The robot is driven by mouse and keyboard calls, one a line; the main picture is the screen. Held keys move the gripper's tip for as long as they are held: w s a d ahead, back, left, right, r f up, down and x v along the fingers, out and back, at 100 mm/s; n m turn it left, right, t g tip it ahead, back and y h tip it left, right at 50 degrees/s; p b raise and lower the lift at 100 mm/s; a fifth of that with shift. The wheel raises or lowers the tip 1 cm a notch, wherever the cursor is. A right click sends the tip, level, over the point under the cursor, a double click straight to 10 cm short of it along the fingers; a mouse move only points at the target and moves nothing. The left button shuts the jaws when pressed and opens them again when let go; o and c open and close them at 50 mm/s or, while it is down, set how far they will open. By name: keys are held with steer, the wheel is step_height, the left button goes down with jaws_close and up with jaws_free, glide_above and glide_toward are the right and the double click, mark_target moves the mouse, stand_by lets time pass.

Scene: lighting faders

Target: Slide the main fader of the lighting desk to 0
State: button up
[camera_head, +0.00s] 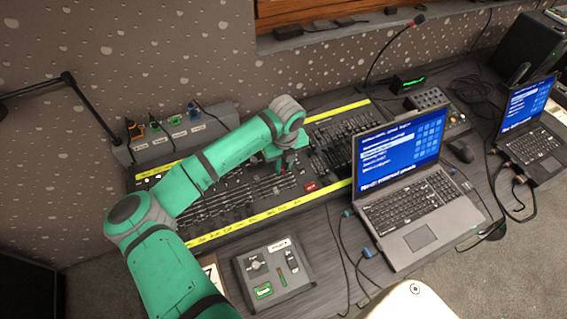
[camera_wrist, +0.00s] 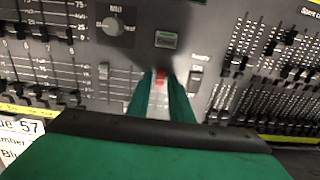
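The lighting desk (camera_head: 235,212) is a long dark console with rows of faders and yellow tape strips. In the wrist view a red cap (camera_wrist: 160,76), seemingly the main fader, shows at the tips of my gripper (camera_wrist: 160,92). The green fingers stand either side of a narrow gap, and the cap fills it at the tips. I cannot tell whether they press on it. A pale strip shows between the fingers. The head view shows my gripper (camera_head: 286,165) low over the middle of the desk, the cap not clearly visible there.
In the head view, a laptop (camera_head: 410,190) stands right of the desk and a small control box (camera_head: 300,268) in front.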

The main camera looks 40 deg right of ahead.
steer(key=c, duration=0.5)
